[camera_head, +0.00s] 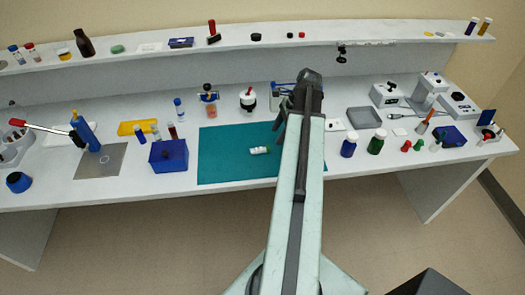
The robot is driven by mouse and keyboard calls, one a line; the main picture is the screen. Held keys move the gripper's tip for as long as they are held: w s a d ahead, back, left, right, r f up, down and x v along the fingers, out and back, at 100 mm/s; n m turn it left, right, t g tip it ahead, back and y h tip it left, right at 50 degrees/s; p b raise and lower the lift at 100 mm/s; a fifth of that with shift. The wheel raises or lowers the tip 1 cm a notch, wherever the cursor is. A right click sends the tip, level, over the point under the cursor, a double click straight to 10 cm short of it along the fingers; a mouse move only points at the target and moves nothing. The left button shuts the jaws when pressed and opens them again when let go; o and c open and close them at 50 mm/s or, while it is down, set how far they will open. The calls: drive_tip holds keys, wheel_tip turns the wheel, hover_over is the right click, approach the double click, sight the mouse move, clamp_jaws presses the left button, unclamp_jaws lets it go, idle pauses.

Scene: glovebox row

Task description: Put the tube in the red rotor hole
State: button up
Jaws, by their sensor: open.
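A small white tube-like piece (259,150) lies on its side on the teal mat (220,170); it may be the tube, but it is too small to be sure. My gripper (281,124) is open, a little above the bench, to the right of this piece and apart from it. My arm hides part of the mat and the bench behind it. I cannot make out a red rotor hole. A small white device with a red top (248,98) stands behind the mat.
A blue box (168,155) stands left of the mat. A grey tray (364,118) and white devices (388,95) are at the back right. A shelf (230,39) runs above the bench. The mat's left part is clear.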

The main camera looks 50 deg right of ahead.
sight(260, 151)
drive_tip(key=shift+b+x, duration=1)
drive_tip(key=shift+x, duration=0.25)
drive_tip(key=shift+a+f, duration=0.1)
drive_tip(key=shift+f, duration=0.05)
drive_tip(key=b+x, duration=0.5)
drive_tip(key=shift+a, duration=0.35)
clamp_jaws()
